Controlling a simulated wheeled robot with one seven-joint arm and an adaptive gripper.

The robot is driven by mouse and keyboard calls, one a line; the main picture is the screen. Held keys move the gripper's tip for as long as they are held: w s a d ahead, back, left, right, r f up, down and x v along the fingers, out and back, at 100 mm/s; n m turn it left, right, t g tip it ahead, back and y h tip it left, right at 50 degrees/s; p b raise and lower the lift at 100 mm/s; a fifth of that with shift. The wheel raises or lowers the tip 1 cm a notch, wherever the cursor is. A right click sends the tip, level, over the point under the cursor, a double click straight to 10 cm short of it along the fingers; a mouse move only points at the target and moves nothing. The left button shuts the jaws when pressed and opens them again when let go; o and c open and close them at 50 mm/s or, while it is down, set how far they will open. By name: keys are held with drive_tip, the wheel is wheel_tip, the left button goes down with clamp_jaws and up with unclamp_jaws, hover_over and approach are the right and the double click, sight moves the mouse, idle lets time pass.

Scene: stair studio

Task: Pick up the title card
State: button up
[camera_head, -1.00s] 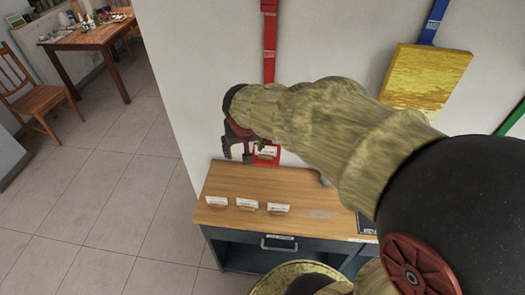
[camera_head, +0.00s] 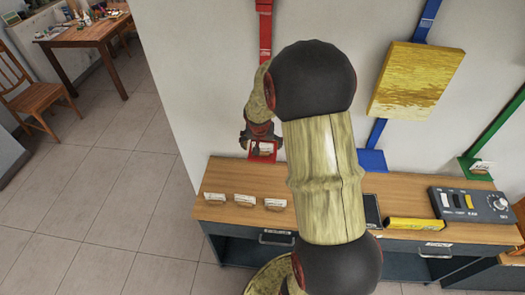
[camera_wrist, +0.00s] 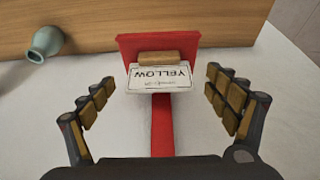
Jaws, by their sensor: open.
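A white title card (camera_wrist: 159,78) printed YELLOW stands with a wooden block (camera_wrist: 158,57) on a red ledge (camera_wrist: 126,48) in the wrist view. Its print appears upside down there. In the head view, the red ledge (camera_head: 254,157) is low on the wall under a red strip, and the card is small and partly hidden. My gripper (camera_wrist: 163,98) is open and empty. Its fingers stand to the left and right of the card, apart from it. In the head view, my gripper (camera_head: 262,139) is just above the ledge.
Several small cards, such as one on the left (camera_head: 214,198), stand on the wooden desk (camera_head: 325,200). A yellow panel (camera_head: 416,80) hangs on a blue strip. A control box (camera_head: 472,204) sits at right. A vase (camera_wrist: 46,42) shows in the wrist view.

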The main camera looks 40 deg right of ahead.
sight(262, 148)
drive_tip(key=x, duration=0.3)
drive_tip(key=shift+r, duration=0.1)
drive_tip(key=c, duration=1.1)
